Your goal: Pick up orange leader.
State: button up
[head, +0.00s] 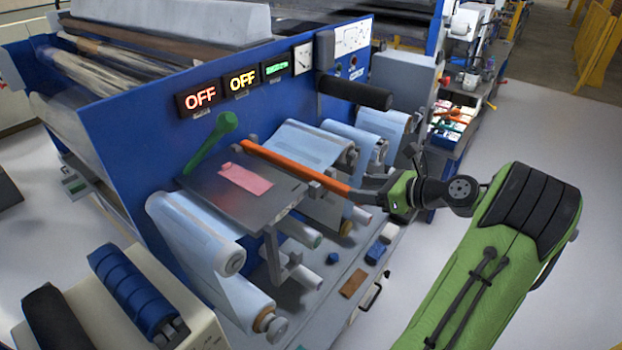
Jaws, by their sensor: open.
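The orange leader (295,167) appears to be the long, thin orange strip slanting across the right part of a grey metal shelf (205,190) on the blue machine. Its left end lies near the machine's face and its right end reaches past the shelf's right edge. My gripper (362,194) is at the right end of the strip, coming in from the right. It is open. The fingers are small and dark here, so I cannot tell whether the strip's end lies between them or whether they touch it.
A pink sheet (246,179) lies on the shelf, with a green lever (212,142) behind it. Film rollers (195,232) stand left of and below the shelf, and more (312,145) behind. A black roller (355,92) juts out above. Open floor (545,140) lies to the right.

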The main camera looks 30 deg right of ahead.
aim_at(346, 188)
jog(key=x, duration=0.6)
jog(key=shift+s+f, duration=0.1)
jog(key=shift+f, duration=0.15)
jog(key=shift+s, duration=0.15)
jog(key=shift+c, duration=1)
grip_shut()
